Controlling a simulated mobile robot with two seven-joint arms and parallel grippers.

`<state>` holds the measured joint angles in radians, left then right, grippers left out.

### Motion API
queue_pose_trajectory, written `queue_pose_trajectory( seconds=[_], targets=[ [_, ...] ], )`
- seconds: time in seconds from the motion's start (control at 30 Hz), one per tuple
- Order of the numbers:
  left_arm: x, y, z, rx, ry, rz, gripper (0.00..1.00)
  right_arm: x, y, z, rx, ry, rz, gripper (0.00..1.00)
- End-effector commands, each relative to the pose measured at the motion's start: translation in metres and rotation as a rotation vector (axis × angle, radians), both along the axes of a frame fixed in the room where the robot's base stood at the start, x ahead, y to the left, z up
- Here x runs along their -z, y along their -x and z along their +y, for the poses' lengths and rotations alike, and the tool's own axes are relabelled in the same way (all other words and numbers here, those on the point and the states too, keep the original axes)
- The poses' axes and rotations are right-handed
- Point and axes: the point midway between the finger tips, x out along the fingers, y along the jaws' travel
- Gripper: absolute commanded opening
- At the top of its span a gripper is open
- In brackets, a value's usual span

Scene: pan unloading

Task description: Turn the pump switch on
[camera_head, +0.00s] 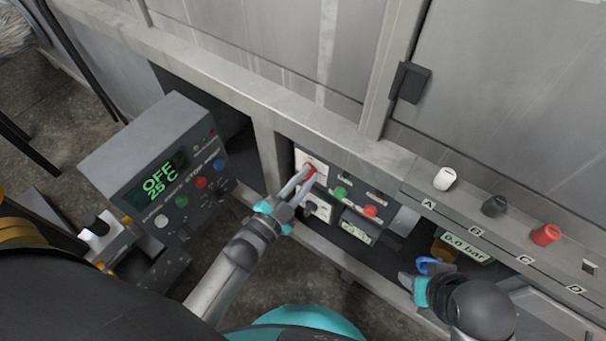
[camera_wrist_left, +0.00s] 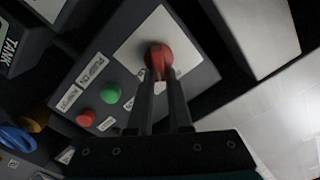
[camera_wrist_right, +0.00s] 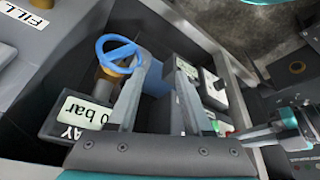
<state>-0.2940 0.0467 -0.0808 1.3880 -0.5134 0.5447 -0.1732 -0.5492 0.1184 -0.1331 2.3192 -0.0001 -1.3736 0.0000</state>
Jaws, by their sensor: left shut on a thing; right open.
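A red rotary switch (camera_head: 311,170) sits on a white plate (camera_head: 307,155) on the control panel below the bench. It also shows in the left wrist view (camera_wrist_left: 157,54), with its grip bar between my fingertips. My left gripper (camera_head: 303,177) is shut on this red switch, and its fingers hide part of it.
Below the red switch is a second plate with a black knob (camera_head: 312,207). Green (camera_head: 340,192) and red (camera_head: 370,211) buttons are beside it. A heater-like box (camera_head: 160,185) reads "OFF 25 C" at left. A gauge (camera_head: 465,246) reads 0.0 bar.

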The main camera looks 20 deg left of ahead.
Motion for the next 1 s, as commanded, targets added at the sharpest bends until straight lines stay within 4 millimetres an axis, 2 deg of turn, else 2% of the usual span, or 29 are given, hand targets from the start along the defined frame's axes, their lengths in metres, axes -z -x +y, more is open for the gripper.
queue_pose_trajectory(
  seconds=[0.4, 0.7, 1.0],
  targets=[
    [0.007, 0.002, -0.004, 0.0, -0.371, -0.132, 0.0, 0.0, 0.001, 0.002, 0.003, -0.006, 0.004, 0.5],
    [0.012, 0.003, -0.006, 0.0, -0.624, -0.224, 0.0, -0.015, -0.001, 0.003, 0.003, -0.01, -0.023, 0.5],
    [0.015, 0.003, -0.006, 0.0, -0.801, -0.288, 0.0, -0.026, 0.003, 0.0, 0.002, -0.006, -0.037, 0.5]
  ],
)
